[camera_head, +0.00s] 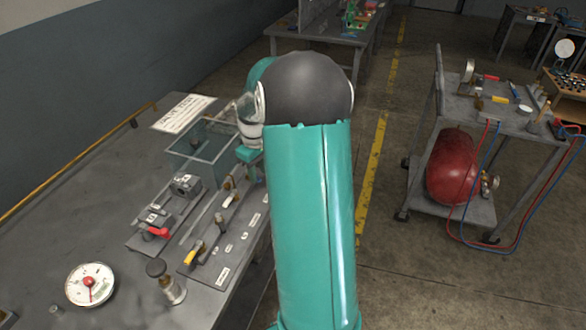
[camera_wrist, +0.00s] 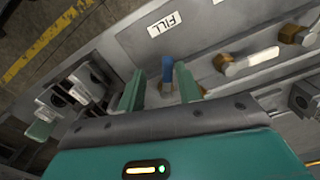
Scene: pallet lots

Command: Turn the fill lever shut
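The fill lever (camera_wrist: 167,68) is a short blue handle on a grey panel in the wrist view, just below a white FILL label (camera_wrist: 164,24). My gripper (camera_wrist: 160,80) is open, with one teal finger on each side of the blue handle. Gaps show between the handle and both fingers, so the handle does not look clamped. In the head view my arm covers most of the gripper, and I cannot pick out the blue lever there.
A white-handled brass valve (camera_wrist: 250,62) is right of the fill lever. On the bench (camera_head: 60,215) are a glass tank (camera_head: 205,145), a red lever (camera_head: 157,232), a yellow lever (camera_head: 190,257) and a gauge (camera_head: 90,284). A cart with a red tank (camera_head: 452,168) stands right.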

